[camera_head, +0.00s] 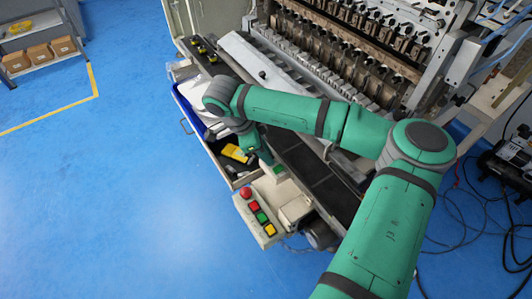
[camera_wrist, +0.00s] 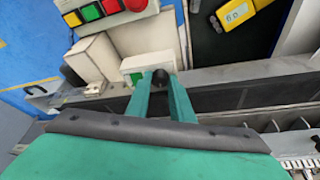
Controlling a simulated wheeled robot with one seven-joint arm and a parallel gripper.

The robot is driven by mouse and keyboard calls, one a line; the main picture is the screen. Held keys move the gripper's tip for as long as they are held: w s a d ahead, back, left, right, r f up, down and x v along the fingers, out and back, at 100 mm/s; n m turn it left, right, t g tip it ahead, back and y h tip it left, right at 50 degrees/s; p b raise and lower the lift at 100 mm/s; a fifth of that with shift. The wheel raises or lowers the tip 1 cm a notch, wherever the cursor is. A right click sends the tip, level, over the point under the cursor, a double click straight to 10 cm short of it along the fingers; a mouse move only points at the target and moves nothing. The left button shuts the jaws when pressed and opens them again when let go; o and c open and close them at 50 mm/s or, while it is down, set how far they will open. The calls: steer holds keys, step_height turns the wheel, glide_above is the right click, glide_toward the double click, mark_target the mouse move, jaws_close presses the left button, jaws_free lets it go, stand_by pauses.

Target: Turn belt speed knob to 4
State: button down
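The black belt speed knob (camera_wrist: 160,77) shows in the wrist view, on or beside a small white box (camera_wrist: 137,64) with a green button. My gripper's two teal fingers (camera_wrist: 162,85) reach to the knob, one on each side of it. The knob about fills the gap between the tips, but I cannot tell whether they press on it. No scale or pointer on the knob is readable. In the head view my gripper (camera_head: 264,163) points down at the control box by the belt, and the knob is hidden.
A button panel (camera_head: 258,218) with red, green and yellow buttons stands close by. An open drawer (camera_head: 208,143) holds a yellow device (camera_head: 237,153). The dark belt (camera_head: 311,170) and the winder (camera_head: 345,50) lie beyond. Blue floor (camera_head: 110,200) is free at left.

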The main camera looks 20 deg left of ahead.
steer(key=shift+m, duration=0.3)
steer(key=shift+w+a+m+g+h, duration=0.15)
steer(key=shift+m+g, duration=0.4)
steer(key=shift+m, duration=0.7)
steer(key=shift+w+d+m+g+h, duration=0.2)
steer(key=shift+m+g, duration=0.35)
steer(key=shift+m, duration=0.7)
steer(key=c, duration=1.6)
jaws_free()
steer(key=shift+s, duration=0.1)
steer(key=shift+o, duration=0.2)
